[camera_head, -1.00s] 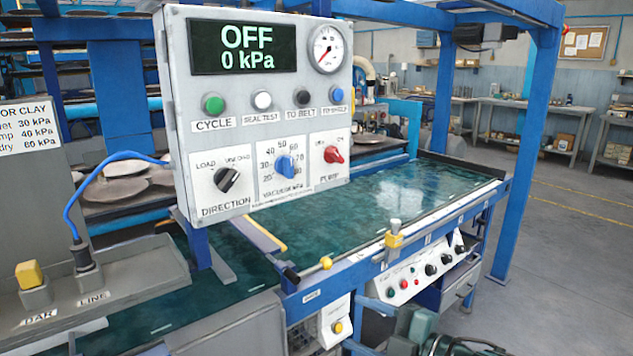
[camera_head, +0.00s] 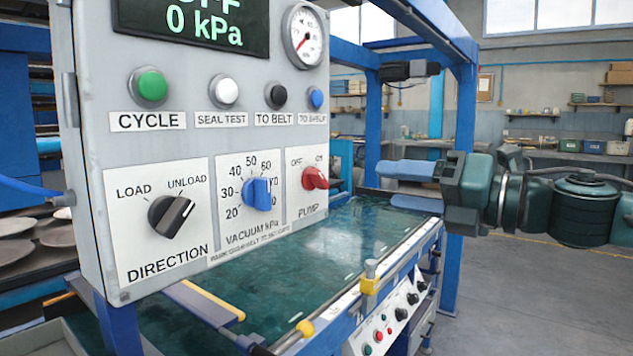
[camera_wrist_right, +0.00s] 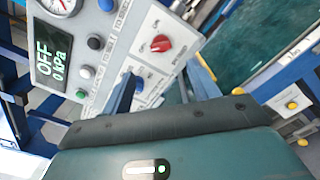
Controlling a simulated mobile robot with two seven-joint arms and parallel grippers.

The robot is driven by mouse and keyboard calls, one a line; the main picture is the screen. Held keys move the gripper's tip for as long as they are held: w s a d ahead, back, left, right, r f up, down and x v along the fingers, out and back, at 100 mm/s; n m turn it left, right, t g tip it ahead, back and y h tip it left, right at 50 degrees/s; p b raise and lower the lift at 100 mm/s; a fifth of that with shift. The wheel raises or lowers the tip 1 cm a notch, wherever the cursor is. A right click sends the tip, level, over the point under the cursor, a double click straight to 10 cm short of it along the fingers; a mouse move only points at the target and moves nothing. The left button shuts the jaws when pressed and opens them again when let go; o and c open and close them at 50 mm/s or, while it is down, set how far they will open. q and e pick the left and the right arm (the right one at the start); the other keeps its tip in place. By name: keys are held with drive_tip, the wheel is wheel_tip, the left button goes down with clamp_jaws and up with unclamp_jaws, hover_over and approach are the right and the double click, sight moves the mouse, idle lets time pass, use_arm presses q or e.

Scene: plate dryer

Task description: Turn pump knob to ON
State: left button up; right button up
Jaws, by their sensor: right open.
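The red pump knob (camera_head: 315,178) is on the lower right of the grey control panel (camera_head: 90,60), between OFF and ON marks. Its exact pointing is hard to read. It also shows in the right wrist view (camera_wrist_right: 162,43). The panel's display (camera_wrist_right: 52,52) reads OFF and 0 kPa there; its top is cut off in the head view. My right gripper (camera_head: 388,184) is open and empty, to the right of the knob and apart from it, with its fingers towards the panel. My left gripper is out of view.
A blue vacuum knob (camera_head: 256,194) and a black direction knob (camera_head: 171,215) sit left of the pump knob. Push buttons and a gauge (camera_head: 303,36) are above. The green belt table (camera_head: 330,245) with its blue frame lies below.

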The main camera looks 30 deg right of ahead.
sight(325, 178)
use_arm(q)
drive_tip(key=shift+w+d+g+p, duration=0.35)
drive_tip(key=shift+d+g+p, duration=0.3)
drive_tip(key=shift+p, duration=1.6)
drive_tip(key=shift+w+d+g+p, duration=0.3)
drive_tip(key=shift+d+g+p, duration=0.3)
drive_tip(key=shift+p, duration=1.65)
use_arm(e)
drive_tip(key=shift+x, duration=6.15)
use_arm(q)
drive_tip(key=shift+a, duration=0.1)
use_arm(e)
drive_tip(key=shift+c, duration=0.6)
drive_tip(key=c, duration=0.9)
